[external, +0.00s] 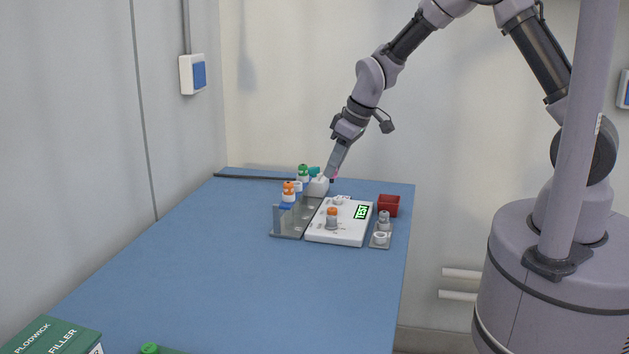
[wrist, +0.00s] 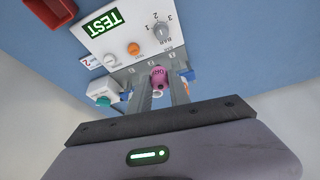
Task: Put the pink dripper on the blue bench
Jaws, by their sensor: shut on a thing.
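My gripper (wrist: 158,88) is shut on the pink dripper (wrist: 158,76), which sits between its two fingers in the wrist view. In the external view my gripper (external: 334,174) reaches down at the far end of the blue bench (external: 200,280). Only a small bit of pink (external: 336,174) shows beside the fingers there. Whether the dripper touches anything below it is hard to tell. The bench top also shows in the wrist view (wrist: 225,35).
A white test box (external: 340,230) with a green TEST display stands near my gripper. Beside it are a grey rack (external: 287,231) with orange-topped drippers, a red bin (external: 388,205) and a white box with a teal button (wrist: 101,92). A green carton (external: 52,338) lies front left. Mid-bench is clear.

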